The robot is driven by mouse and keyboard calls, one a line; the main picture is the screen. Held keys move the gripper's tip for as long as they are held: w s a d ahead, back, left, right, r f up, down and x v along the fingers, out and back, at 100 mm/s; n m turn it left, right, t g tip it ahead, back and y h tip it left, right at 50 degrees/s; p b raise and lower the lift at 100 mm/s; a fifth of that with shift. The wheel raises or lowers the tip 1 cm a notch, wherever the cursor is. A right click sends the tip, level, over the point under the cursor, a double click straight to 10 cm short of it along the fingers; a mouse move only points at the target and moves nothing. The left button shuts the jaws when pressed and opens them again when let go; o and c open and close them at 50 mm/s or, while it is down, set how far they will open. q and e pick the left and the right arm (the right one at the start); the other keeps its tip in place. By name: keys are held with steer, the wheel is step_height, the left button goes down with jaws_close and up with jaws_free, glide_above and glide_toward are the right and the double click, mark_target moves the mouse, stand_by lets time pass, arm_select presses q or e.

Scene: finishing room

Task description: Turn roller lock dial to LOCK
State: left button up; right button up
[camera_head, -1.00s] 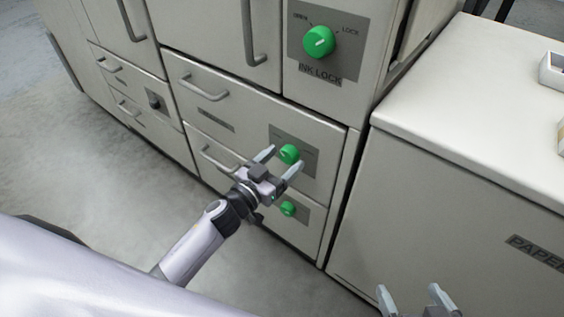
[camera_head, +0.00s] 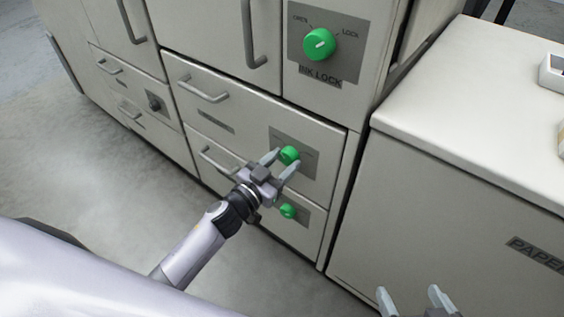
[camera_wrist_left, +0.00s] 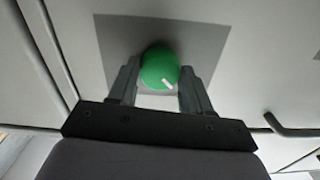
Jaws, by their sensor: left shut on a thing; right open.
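A round green dial (camera_head: 289,155) sits on a grey plate (camera_head: 307,150) on the front of the middle drawer. The plate's lettering is not readable, so I cannot tell from it that this is the roller lock. My left gripper (camera_head: 284,162) is shut on this dial, with one finger on each side. In the left wrist view the green dial (camera_wrist_left: 160,68) shows between the two fingers (camera_wrist_left: 157,85), with a short white mark at its lower right. My right gripper (camera_head: 412,298) is open and empty at the bottom edge of the head view.
A larger green dial (camera_head: 319,44) marked INK LOCK, with OPEN and LOCK labels, is above. Another small green dial (camera_head: 288,211) is just below my left gripper. Drawer handles (camera_head: 203,93) stick out to the left. A white-topped cabinet (camera_head: 470,110) stands at right.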

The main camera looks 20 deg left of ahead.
arm_select(q)
steer(key=m, duration=0.9)
steer(key=shift+m, duration=0.3)
steer(key=m, duration=0.2)
steer(key=shift+m+b, duration=0.4)
steer(key=m, duration=0.2)
steer(key=shift+m, duration=0.3)
steer(key=shift+m+b, duration=0.45)
steer(key=shift+m, duration=1.45)
arm_select(e)
steer(key=shift+w+a+r, duration=0.25)
steer(key=shift+a+r, duration=0.05)
steer(key=shift+a, duration=0.3)
steer(key=shift+f, duration=0.15)
